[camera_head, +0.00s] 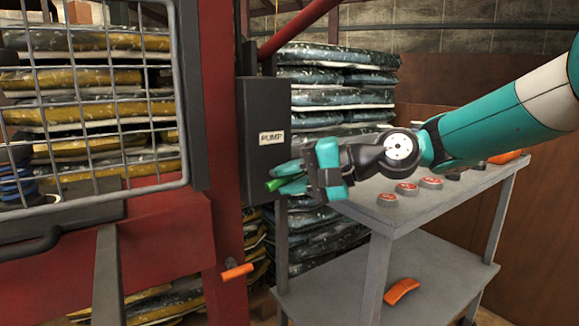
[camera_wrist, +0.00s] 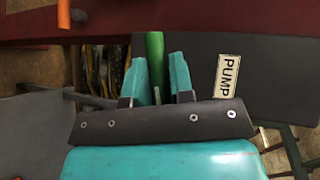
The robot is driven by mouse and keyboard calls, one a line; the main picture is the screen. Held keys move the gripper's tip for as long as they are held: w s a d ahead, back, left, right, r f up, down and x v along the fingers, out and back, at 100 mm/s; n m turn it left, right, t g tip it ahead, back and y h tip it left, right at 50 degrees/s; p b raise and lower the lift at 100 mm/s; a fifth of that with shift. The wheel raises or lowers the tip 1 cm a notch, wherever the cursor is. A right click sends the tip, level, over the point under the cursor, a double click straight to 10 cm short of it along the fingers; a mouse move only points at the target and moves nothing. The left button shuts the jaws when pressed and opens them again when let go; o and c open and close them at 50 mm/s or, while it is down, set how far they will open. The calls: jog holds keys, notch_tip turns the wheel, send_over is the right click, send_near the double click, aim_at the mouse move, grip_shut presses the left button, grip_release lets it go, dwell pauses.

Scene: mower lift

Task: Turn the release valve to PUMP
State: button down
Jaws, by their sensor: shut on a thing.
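The release valve's green lever (camera_head: 274,185) shows at the lower part of a dark box (camera_head: 262,100) fixed beside the red post. The box carries a white PUMP label (camera_head: 271,138) above the lever. My gripper (camera_head: 292,180) comes from the right and is shut on the lever. In the wrist view, the green lever (camera_wrist: 155,48) stands between the fingers of my gripper (camera_wrist: 161,72). The PUMP label (camera_wrist: 226,75) lies to their right. The lever's pivot and any other label are hidden or not visible.
A grey cart (camera_head: 392,222) with red-topped round pieces (camera_head: 407,188) stands under my arm; an orange object (camera_head: 402,290) lies on its lower shelf. An orange-gripped handle (camera_head: 236,272) juts out below the box. A wire mesh guard (camera_head: 95,110) is at left. Stacked bags stand behind.

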jog(key=n+h+p, duration=0.1)
jog(key=h+p, duration=0.1)
jog(key=p, duration=0.1)
jog(key=shift+s+a+r+n+t+h, duration=0.15)
jog(key=shift+r+n+t+h, duration=0.2)
jog(key=shift+n+t+h, duration=0.05)
jog(key=n+t+h+p, duration=0.1)
jog(key=h+p, duration=0.1)
jog(key=shift+n+h, duration=0.3)
jog(key=n+t+h, duration=0.1)
jog(key=h+p, duration=0.1)
jog(key=h, duration=0.1)
jog(key=shift+s+a+f+n+t+p, duration=0.1)
jog(key=shift+a+f+n+t+p, duration=0.1)
jog(key=shift+n+t+p, duration=0.15)
jog(key=shift+f+n+t+h, duration=0.1)
jog(key=shift+n+t+h, duration=0.75)
jog(key=shift+h, duration=0.35)
jog(key=c, duration=1)
grip_release()
jog(key=shift+p, duration=0.3)
